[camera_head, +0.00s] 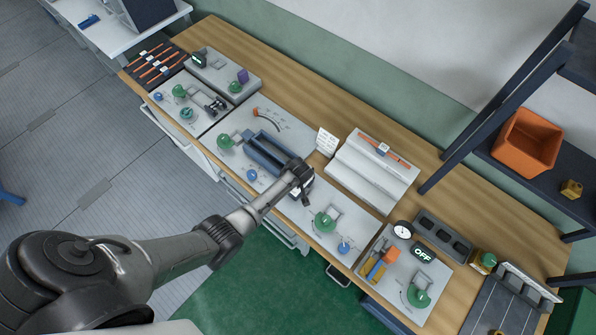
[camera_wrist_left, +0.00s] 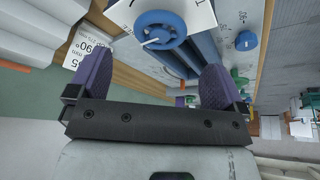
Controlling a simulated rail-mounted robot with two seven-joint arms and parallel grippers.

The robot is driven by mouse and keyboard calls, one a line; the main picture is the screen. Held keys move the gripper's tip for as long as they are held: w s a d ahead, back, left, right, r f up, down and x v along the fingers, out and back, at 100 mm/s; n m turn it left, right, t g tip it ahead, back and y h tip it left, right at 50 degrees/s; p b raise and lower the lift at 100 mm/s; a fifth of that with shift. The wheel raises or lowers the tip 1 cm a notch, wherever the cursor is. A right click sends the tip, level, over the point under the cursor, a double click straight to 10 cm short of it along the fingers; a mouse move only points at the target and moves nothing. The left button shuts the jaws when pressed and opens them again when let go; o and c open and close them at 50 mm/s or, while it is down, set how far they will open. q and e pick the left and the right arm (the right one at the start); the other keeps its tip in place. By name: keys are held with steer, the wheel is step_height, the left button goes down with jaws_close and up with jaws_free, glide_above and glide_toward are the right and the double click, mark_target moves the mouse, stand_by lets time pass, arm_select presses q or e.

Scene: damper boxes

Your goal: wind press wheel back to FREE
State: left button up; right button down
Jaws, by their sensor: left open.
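My left gripper (camera_head: 303,190) is over the near right end of the blue two-bar press (camera_head: 262,160) on the bench. In the left wrist view the gripper (camera_wrist_left: 157,88) is open, its two purple pads wide apart with nothing between them. A blue wheel (camera_wrist_left: 160,30) with a white pointer line shows just beyond the pads, on a white marked plate (camera_wrist_left: 203,14) at the end of the blue bars (camera_wrist_left: 207,48). The pads do not appear to touch the wheel. In the head view my gripper hides the wheel.
Grey panels carry green knobs (camera_head: 325,222) and blue knobs (camera_head: 344,248) on both sides of the press. A small sign (camera_head: 326,142) and a pale stepped block (camera_head: 373,172) stand close to my gripper. An OFF display (camera_head: 422,254) is further right.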

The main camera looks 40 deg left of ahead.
arm_select(q)
steer(key=v, duration=0.8)
steer(key=shift+r, duration=0.1)
